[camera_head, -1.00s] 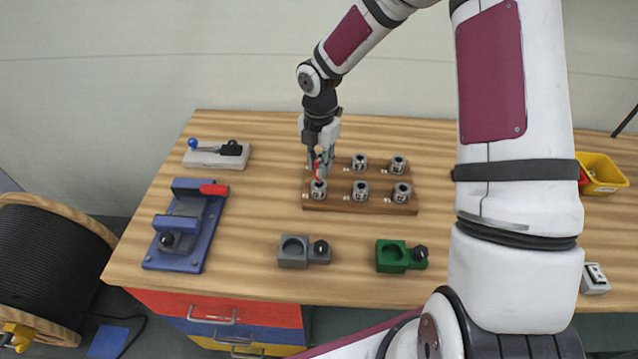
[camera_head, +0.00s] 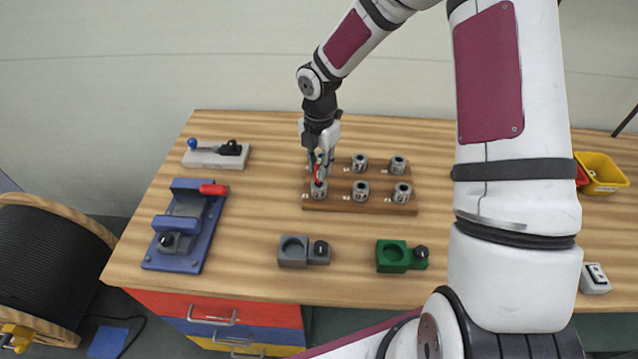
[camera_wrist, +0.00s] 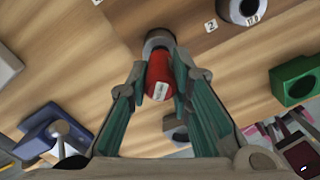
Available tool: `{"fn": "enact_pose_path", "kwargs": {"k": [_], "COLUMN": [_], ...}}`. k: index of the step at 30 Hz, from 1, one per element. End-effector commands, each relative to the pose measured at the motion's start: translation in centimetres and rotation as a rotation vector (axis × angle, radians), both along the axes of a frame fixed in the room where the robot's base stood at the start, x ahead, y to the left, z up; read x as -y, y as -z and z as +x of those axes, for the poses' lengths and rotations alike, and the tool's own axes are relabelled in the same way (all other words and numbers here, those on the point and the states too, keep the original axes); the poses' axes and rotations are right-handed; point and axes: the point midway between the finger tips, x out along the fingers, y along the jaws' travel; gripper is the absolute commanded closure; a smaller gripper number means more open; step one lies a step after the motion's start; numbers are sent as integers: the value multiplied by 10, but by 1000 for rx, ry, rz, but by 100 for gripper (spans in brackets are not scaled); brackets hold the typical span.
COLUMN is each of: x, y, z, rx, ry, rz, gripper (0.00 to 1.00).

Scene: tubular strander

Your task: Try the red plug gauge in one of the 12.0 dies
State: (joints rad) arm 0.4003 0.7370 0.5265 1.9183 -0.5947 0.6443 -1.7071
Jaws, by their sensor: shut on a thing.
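My gripper (camera_head: 318,168) is shut on the red plug gauge (camera_head: 317,176) over the near-left corner of the wooden die board (camera_head: 340,205). The gauge points down at the near-left die (camera_head: 319,192), a grey steel ring. In the wrist view, the red gauge (camera_wrist: 160,76) sits between the fingertips, and its far end overlaps the die (camera_wrist: 158,40). I cannot tell how far, if at all, it is inside the bore. Other grey dies stand in the near row (camera_head: 360,191) and the far row (camera_head: 360,163).
A grey fixture (camera_head: 293,251) and a green fixture (camera_head: 392,256) stand nearer the front edge. A blue vise-like device (camera_head: 186,225) and a lever device on a pale base (camera_head: 215,155) are at left. A yellow bin (camera_head: 600,172) is at right. Bare wood surrounds the board.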

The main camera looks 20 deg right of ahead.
Motion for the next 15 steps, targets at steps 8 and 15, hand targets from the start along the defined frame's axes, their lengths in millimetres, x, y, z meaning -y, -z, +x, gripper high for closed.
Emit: {"fn": "enact_pose_path", "kwargs": {"k": [8, 15], "x": [0, 0], "y": [-1, -11], "z": [0, 0], "rx": [0, 0], "ry": [0, 2], "rz": [0, 0], "gripper": [100, 100]}}
